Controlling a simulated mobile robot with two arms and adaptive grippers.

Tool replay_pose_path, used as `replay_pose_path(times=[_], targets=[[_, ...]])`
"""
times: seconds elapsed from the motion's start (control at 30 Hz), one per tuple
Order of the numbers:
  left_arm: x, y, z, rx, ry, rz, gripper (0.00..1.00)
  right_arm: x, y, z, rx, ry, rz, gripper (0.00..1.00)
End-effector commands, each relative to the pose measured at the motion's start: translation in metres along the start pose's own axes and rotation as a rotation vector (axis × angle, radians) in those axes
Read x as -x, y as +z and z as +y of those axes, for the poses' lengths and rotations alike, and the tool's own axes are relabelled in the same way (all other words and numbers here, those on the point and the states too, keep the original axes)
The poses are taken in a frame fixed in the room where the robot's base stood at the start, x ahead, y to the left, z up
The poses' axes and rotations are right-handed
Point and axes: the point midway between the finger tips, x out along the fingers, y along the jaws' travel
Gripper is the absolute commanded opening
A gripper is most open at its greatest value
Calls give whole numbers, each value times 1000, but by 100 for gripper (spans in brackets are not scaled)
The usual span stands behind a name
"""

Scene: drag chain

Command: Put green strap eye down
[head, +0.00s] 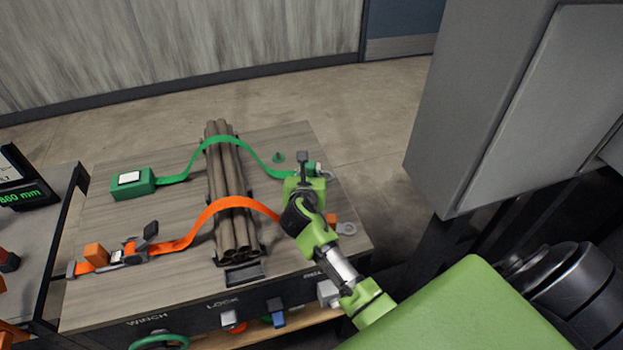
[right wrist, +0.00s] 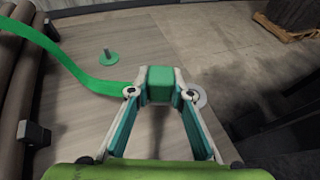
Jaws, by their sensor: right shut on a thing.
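The green strap (head: 222,142) runs from a green block (head: 132,184) over the pipe bundle (head: 228,190) to my right gripper (head: 311,172). In the right wrist view, my right gripper (right wrist: 160,92) is shut on the green end block (right wrist: 160,84) of the strap (right wrist: 62,62). A grey eye ring (right wrist: 197,96) shows on the block's right side, partly behind a finger. I cannot tell whether it touches the table. A green peg on a round base (right wrist: 107,57) stands apart, up and left of the gripper; the head view shows it too (head: 278,157). My left gripper is not in view.
An orange strap (head: 205,218) crosses the pipes nearer the front, with a ratchet (head: 128,250) at left and a grey ring (head: 346,228) at right. Knobs line the table's front. A large grey cabinet (head: 490,100) stands at right. Bare tabletop (head: 170,212) lies between the straps.

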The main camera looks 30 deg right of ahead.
Motion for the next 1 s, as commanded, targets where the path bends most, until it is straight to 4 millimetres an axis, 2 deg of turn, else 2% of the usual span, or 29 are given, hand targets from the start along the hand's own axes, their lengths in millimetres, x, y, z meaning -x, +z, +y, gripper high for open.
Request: replay_pose_path(times=[0.13, 0.3, 0.73, 0.77, 0.8, 0.83, 1.0], targets=[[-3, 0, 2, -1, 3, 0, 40, -14, -9, -6, 2, -3, 1, 0], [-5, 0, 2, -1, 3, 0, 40, -22, -32, -4, 0, -1, 3, 0], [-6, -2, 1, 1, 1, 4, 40, -24, -38, -4, 1, 1, 0, 0], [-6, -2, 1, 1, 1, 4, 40, -24, -38, -4, 0, 1, 0, 22], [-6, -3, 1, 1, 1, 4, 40, -24, -38, -4, 0, 1, 0, 33], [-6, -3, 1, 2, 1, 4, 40, -24, -38, -4, 0, 1, 0, 36], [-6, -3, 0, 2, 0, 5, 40, -24, -38, -4, 0, 0, 1, 36]])
